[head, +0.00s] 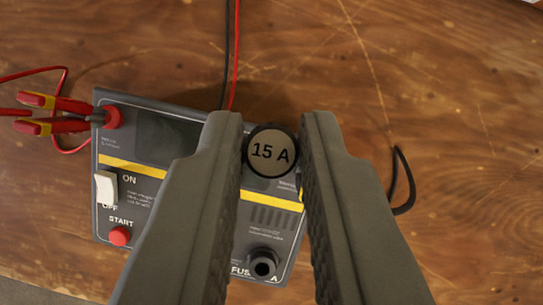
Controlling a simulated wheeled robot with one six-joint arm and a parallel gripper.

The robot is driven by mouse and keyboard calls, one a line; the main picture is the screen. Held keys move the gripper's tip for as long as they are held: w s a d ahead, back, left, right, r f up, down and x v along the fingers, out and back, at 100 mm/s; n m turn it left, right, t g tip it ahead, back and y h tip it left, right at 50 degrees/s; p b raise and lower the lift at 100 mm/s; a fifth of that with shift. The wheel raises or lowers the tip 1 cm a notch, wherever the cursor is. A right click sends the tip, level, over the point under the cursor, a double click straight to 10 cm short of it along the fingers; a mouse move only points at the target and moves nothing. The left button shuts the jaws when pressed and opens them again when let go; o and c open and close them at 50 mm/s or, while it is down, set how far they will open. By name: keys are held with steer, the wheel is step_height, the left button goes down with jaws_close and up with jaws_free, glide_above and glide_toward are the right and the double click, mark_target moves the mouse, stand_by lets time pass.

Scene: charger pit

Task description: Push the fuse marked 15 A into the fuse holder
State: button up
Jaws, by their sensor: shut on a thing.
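The fuse marked 15 A (271,152) shows its round dark cap with a grey label, facing the camera. My gripper (271,140) is shut on it, with one finger on each side of the cap. The fuse's lower part is hidden behind the cap. The fuse holder (263,263) is a black round socket with a dark opening at the bottom right of the charger panel (170,195). It shows between my fingers, below the fuse in the picture. The fuse is apart from the holder in the picture; its height above the panel I cannot tell.
A white rocker switch (106,188) and red start button (119,236) sit on the panel's left. A red clamp (60,125) is at the red terminal (112,117). Red and black cables run up behind the charger. Bare wooden table (460,200) lies to the right.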

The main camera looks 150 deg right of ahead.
steer(key=s+d, duration=0.4)
steer(key=s, duration=0.5)
steer(key=shift+f, duration=0.15)
stand_by(0.4)
steer(key=shift+f, duration=2.35)
steer(key=shift+f, duration=1)
stand_by(0.7)
steer(key=o, duration=0.8)
steer(key=shift+o, duration=1.1)
